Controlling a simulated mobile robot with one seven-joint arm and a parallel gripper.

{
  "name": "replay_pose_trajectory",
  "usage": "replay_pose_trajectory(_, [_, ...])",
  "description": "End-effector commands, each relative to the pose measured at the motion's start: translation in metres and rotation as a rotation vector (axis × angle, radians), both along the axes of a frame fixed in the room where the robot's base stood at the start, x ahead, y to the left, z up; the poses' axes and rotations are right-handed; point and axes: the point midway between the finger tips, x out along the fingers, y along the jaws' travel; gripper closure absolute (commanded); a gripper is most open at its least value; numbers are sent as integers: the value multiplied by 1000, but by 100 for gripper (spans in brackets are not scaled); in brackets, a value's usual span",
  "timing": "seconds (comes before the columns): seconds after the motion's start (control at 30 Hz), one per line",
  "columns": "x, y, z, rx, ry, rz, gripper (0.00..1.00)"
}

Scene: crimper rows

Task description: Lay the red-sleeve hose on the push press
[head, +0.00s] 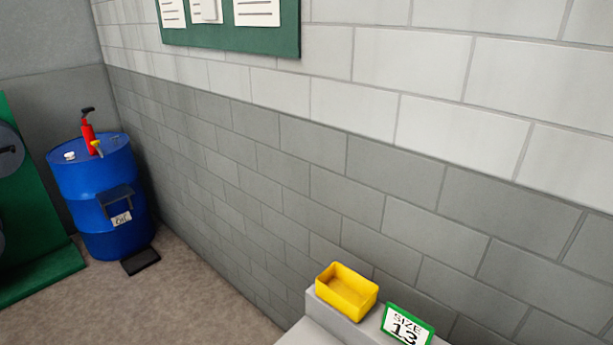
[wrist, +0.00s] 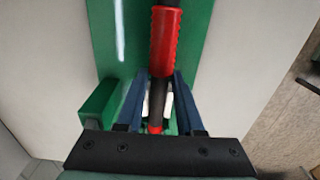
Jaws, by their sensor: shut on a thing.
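The red-sleeve hose (wrist: 166,48), black with a ribbed red sleeve, runs from the top of the wrist view down between the two blue fingers of my gripper (wrist: 160,80). My gripper is shut on it. A second bit of red shows on the hose lower down, near the gripper body. Behind the hose is a green surface (wrist: 110,60) with a raised green block at its left. I cannot tell whether this green thing is the push press. The hose's far end is out of frame. Neither hose nor gripper shows in the head view.
In the head view a yellow bin (head: 347,291) and a "SIZE 13" sign (head: 407,325) stand on a grey ledge by the block wall. A blue drum (head: 98,195) with a red pump stands at the left, beside a green structure (head: 30,225).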

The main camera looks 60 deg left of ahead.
Motion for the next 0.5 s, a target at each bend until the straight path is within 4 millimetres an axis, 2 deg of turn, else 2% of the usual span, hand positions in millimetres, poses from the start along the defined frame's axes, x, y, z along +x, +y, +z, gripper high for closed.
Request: replay_pose_trajectory(0.5, [1,0,-4,0,-1,0,100])
